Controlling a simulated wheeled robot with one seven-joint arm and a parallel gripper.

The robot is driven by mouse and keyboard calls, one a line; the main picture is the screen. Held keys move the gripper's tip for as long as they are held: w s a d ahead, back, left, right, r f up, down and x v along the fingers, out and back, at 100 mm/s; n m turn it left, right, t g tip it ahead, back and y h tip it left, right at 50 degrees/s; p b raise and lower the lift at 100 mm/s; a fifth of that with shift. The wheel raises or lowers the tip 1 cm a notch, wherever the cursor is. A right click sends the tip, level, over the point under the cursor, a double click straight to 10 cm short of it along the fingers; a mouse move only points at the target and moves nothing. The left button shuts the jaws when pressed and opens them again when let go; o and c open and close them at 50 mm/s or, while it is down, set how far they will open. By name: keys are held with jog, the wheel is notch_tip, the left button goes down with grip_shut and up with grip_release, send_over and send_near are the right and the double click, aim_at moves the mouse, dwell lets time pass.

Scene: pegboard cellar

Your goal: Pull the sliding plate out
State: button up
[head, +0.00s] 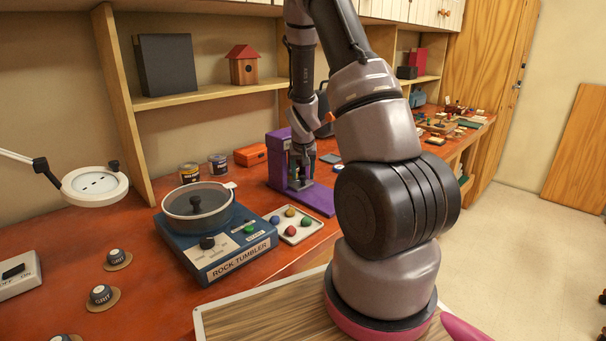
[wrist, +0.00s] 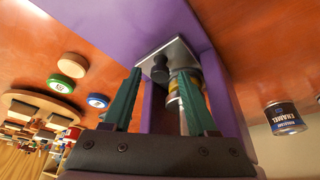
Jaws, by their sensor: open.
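A purple upright device (head: 274,162) with a flat purple base (head: 318,200) stands on the red-brown workbench. In the wrist view its purple body (wrist: 115,22) fills the upper middle. A pale metal plate (wrist: 183,52), which looks like the sliding plate, shows within the purple body, with a dark round knob (wrist: 160,70) on it. My gripper (head: 301,178) points down in front of the device. In the wrist view my gripper (wrist: 164,74) is open, its green fingers on either side of the knob. I cannot tell whether they touch it. In the head view my gripper hides the plate.
A blue rock tumbler (head: 215,238) and a small tray of coloured stones (head: 306,221) stand at the front left of the device. Paint cans (head: 218,164) and an orange box (head: 250,155) stand behind, left. A shelf (head: 215,92) runs above.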

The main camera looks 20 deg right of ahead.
grip_shut()
dwell(1.4)
